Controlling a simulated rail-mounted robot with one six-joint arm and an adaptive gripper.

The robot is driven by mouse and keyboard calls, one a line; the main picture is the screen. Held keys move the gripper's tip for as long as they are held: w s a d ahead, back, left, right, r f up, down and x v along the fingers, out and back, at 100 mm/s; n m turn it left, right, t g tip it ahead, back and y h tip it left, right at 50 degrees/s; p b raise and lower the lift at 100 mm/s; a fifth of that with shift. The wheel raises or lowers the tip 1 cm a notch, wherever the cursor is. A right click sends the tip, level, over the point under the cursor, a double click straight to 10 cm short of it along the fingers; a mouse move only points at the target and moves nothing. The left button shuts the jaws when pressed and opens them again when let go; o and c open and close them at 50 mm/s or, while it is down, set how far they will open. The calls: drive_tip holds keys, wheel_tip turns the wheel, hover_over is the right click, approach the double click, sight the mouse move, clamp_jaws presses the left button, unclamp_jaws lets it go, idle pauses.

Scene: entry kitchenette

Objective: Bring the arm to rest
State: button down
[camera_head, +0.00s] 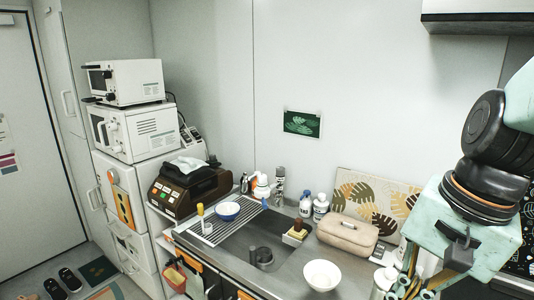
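My mint-green arm (470,225) comes in from the right edge and bends down over the right end of the counter. My gripper (422,284) hangs at its end, at the bottom right, pointing down. Its fingertips run toward the bottom edge and do not show clearly, so I cannot tell how far it is open or whether anything is between the fingers. White containers (385,281) stand just left of it in the picture.
A leaf-pattern board (375,197) leans behind. An overhead cabinet (475,17) is above.

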drive_tip(key=s+a+r+n+t+h+b, duration=0.1)
drive_tip(key=s+a+r+n+t, duration=0.1)
drive_tip(key=s+r+n, duration=0.6)
drive_tip(key=shift+s+r+n+h, duration=0.2)
drive_tip(key=shift+s+n+h, duration=0.1)
drive_tip(key=shift+s, duration=0.3)
drive_tip(key=shift+a, duration=0.1)
idle(2.0)
